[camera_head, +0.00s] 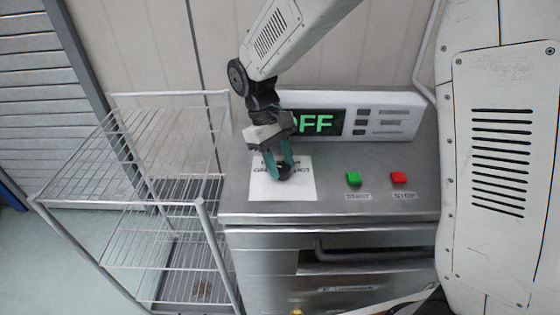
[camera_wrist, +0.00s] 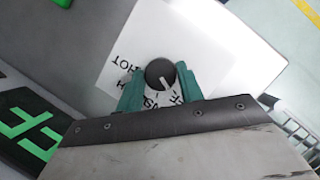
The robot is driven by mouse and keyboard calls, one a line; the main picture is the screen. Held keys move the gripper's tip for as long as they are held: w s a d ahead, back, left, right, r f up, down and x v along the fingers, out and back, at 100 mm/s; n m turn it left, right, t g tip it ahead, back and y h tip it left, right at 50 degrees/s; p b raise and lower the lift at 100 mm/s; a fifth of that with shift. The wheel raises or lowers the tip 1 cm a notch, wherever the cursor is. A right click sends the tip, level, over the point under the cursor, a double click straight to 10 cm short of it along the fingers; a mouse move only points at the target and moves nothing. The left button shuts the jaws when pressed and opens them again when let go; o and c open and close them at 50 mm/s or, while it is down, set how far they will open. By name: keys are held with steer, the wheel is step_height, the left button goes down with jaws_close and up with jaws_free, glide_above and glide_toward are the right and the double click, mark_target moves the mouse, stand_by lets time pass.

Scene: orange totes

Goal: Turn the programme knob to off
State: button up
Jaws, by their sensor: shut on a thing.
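The dark round programme knob (camera_head: 284,173) stands on a white label plate (camera_head: 305,187) on the machine's top. In the wrist view the knob (camera_wrist: 160,72) lies between the teal fingers, and its white pointer line points down, slightly right, toward the palm. My gripper (camera_head: 281,165) is shut on the knob from above; its fingers (camera_wrist: 160,86) also show in the wrist view. The display (camera_head: 320,123) behind shows green letters that look like OFF, the first partly covered by my gripper. Much of the plate's printed words is hidden by the fingers.
A green START button (camera_head: 353,179) and a red STOP button (camera_head: 398,178) sit right of the plate. A white wire rack (camera_head: 110,165) stands left of the machine. A handle (camera_head: 365,254) crosses the machine's front.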

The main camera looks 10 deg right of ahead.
mark_target(280, 168)
steer(key=o, duration=1)
steer(key=v, duration=0.7)
steer(key=shift+w+r, duration=0.2)
steer(key=shift+r, duration=0.15)
steer(key=shift+a, duration=0.15)
steer(key=s, duration=0.1)
steer(key=s+d, duration=0.1)
steer(key=s+f, duration=0.1)
steer(key=shift+d+m, duration=0.3)
steer(key=shift+m, duration=0.1)
steer(key=s+d+r+m+t+y, duration=0.1)
steer(key=s+d+r+m+t, duration=0.1)
steer(key=s+d, duration=0.6)
steer(key=s+d+r+m+t+y, duration=0.1)
steer(key=s+d+r+m+t, duration=0.2)
steer(key=s+d, duration=0.5)
steer(key=s+r+m, duration=0.1)
steer(key=s+r, duration=0.1)
steer(key=s, duration=0.4)
steer(key=shift+d+r+y, duration=0.15)
steer(key=shift+y, duration=0.15)
